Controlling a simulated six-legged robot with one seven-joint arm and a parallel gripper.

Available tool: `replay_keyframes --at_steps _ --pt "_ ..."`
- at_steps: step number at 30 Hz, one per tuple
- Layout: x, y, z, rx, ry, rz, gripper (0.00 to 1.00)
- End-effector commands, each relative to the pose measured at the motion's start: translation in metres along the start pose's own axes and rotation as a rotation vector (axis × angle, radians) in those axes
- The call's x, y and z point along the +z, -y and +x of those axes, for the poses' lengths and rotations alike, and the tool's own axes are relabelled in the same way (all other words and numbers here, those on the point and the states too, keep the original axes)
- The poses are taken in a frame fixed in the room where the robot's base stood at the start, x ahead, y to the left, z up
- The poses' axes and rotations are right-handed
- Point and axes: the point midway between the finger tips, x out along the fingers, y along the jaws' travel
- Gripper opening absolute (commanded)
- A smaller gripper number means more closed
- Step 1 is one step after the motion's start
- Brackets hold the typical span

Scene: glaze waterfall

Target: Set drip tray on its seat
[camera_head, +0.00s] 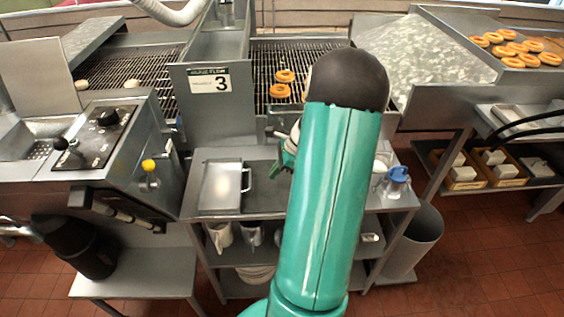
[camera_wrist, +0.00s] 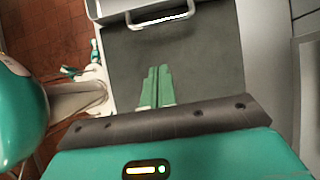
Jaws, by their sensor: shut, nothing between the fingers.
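The drip tray appears to be the flat grey metal tray (camera_head: 218,188) with a wire handle on its right side, lying on the left of the steel work table in the head view. Its edge and handle (camera_wrist: 160,18) show at the top of the wrist view. My gripper (camera_head: 284,163) is to the right of the handle, mostly hidden behind my arm. In the wrist view my gripper's green fingers (camera_wrist: 158,68) are together and empty, over a dark surface, apart from the handle. I cannot tell which place is the tray's seat.
A wire conveyor (camera_head: 295,62) with rings stands behind the table (camera_head: 345,205). A blue-lidded jug (camera_head: 394,181) is at the table's right. A grey bin (camera_head: 415,240) stands at right.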

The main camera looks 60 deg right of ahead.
Motion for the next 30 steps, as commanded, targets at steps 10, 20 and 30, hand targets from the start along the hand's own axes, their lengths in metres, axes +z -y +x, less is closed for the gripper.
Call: replay_keyframes --at_steps 10,20,30 --pt "0.018 0.002 0.051 -0.001 0.0 0.0 0.0" --pt "0.031 0.004 0.059 -0.003 0.0 0.003 0.0" --pt "0.039 0.004 0.063 -0.001 -0.002 0.0 0.0"
